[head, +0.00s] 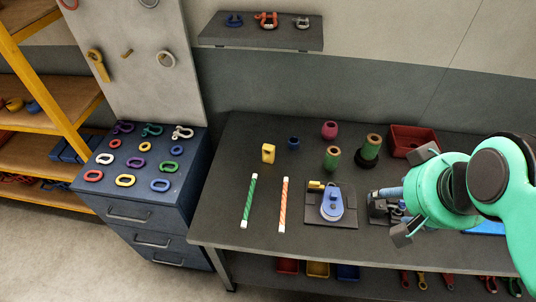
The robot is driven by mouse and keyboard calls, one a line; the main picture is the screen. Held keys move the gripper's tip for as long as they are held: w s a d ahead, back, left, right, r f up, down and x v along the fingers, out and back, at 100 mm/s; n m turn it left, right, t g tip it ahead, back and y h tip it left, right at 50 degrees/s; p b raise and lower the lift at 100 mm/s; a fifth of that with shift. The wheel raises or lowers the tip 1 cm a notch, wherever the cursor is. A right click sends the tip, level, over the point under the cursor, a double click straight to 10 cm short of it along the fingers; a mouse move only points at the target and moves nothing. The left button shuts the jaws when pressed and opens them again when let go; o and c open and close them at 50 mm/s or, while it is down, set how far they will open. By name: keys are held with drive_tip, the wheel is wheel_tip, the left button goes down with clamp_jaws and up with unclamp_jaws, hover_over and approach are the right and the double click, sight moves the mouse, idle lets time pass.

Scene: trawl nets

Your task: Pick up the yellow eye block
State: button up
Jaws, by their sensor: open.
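A small upright yellow block (268,153) with a dark opening near its top stands at the back left of the dark workbench (225,205). It looks like the yellow eye block, and nothing covers it. My gripper (411,193) is at the right side of the bench, well to the right of the yellow block. Its two grey fingers are spread apart. Behind and between them is a grey-blue device on the bench, partly hidden by the gripper.
A blue block (293,142), a pink one (329,130) and green cylinders (332,158) stand right of the yellow block. A green-striped rod (249,202), an orange-striped rod (285,205) and a plate with a blue pulley (331,204) lie in front. A red bin (413,136) stands back right.

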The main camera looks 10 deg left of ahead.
drive_tip(key=w+a+f, duration=0.1)
drive_tip(key=w+a, duration=0.3)
drive_tip(key=w, duration=0.3)
drive_tip(key=w+a+f+m+g, duration=0.1)
drive_tip(key=w+a, duration=0.2)
drive_tip(key=w, duration=0.5)
drive_tip(key=w+a+f, duration=0.1)
drive_tip(key=w+a, duration=0.3)
drive_tip(key=w, duration=0.3)
drive_tip(key=w+a+f, duration=0.7)
drive_tip(key=a+f, duration=0.2)
drive_tip(key=a, duration=0.1)
drive_tip(key=w+a+f+m, duration=0.1)
drive_tip(key=w+a+f, duration=0.6)
drive_tip(key=a+f, duration=0.3)
drive_tip(key=shift+a+h, duration=0.4)
drive_tip(key=shift+a, duration=0.1)
drive_tip(key=shift+w+f, duration=0.1)
